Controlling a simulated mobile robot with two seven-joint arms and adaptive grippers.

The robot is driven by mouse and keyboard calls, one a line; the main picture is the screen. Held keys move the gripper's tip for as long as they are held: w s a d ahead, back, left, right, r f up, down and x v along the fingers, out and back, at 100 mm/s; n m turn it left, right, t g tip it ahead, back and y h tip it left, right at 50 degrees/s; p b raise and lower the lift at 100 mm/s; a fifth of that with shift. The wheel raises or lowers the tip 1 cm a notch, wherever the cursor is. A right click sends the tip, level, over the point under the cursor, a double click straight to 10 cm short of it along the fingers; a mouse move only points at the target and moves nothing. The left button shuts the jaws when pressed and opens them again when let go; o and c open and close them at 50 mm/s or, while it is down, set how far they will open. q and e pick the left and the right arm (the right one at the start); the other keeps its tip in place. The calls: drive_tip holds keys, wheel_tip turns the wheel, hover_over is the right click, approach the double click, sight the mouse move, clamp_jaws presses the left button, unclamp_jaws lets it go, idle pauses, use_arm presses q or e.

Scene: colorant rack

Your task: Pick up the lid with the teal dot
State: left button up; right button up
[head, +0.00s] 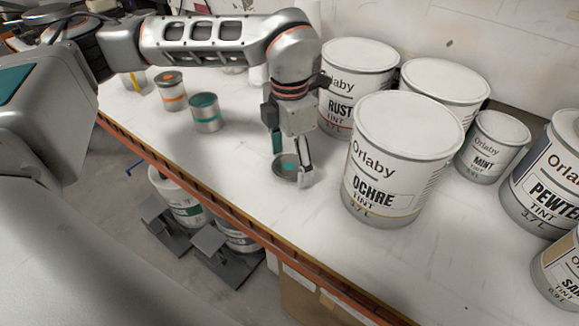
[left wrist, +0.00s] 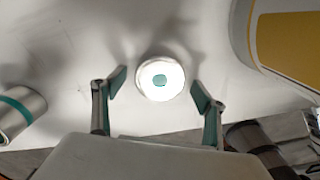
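The lid with the teal dot (head: 286,165) lies flat on the white bench top in the head view, a small round grey disc. In the left wrist view the lid (left wrist: 161,78) is a bright disc with a teal dot at its centre. My left gripper (head: 290,178) points down over the lid. In the left wrist view my left gripper (left wrist: 160,88) is open, with one finger on each side of the lid and gaps between the fingers and its rim. My right gripper does not show in either view.
The OCHRE can (head: 395,165) stands close right of the lid, with the RUST can (head: 350,85) behind. A teal-banded small can (head: 205,112) and an orange-banded can (head: 171,90) stand to the left. The bench's orange front edge (head: 225,208) is near.

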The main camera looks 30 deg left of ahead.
use_arm(q)
drive_tip(key=c, duration=0.5)
drive_tip(key=shift+r, duration=0.1)
drive_tip(key=shift+c, duration=0.2)
